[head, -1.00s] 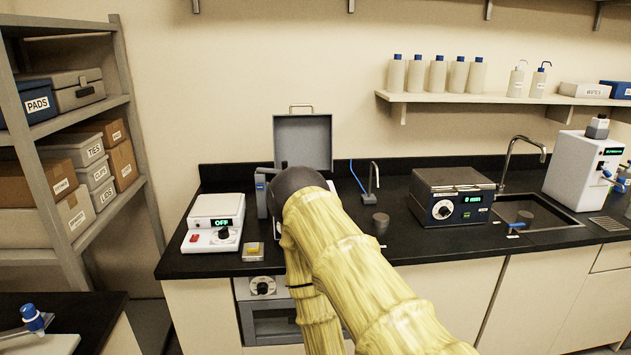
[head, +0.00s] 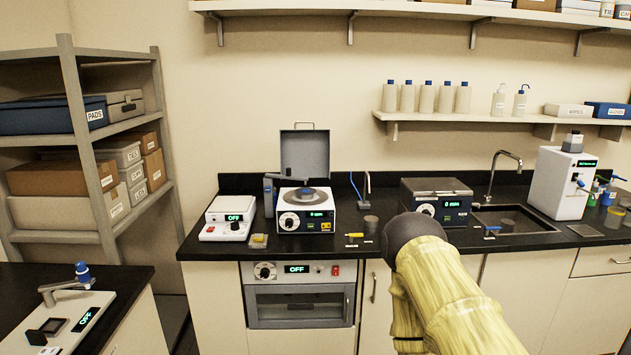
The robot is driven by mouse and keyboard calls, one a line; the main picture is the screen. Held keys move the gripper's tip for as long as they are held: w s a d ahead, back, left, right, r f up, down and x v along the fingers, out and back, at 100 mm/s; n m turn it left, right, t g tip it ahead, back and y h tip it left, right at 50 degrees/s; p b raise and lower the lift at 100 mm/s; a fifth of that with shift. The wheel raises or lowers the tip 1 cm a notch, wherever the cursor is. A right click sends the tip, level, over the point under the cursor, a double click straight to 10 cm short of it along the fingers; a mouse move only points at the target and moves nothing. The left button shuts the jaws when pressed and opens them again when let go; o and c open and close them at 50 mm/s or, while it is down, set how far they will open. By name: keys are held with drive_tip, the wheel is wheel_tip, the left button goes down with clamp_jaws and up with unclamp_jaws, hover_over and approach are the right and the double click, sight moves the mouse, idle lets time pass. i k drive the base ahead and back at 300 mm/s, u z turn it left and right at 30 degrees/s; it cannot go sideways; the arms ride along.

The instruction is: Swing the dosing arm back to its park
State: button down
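A white benchtop device (head: 306,222) with a round grey platter (head: 305,197) stands on the black counter, its grey lid (head: 305,154) open. At its left a grey post (head: 269,196) carries a slim grey arm (head: 287,177) that reaches right over the platter's back edge; this looks like the dosing arm. I cannot make out a marked park position. My yellow-sleeved arm is at the lower right, clear of the device. My gripper is not visible.
A white box reading OFF (head: 230,219) stands left of the device. A thin stand (head: 367,188) with a blue tube, a grey instrument (head: 437,203) and the sink (head: 512,219) are to the right. An oven (head: 299,296) is below. A shelf rack (head: 77,150) stands left.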

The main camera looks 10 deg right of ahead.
sight(288, 175)
drive_tip(key=u, duration=0.75)
drive_tip(key=i, duration=1.05)
drive_tip(key=z, duration=0.1)
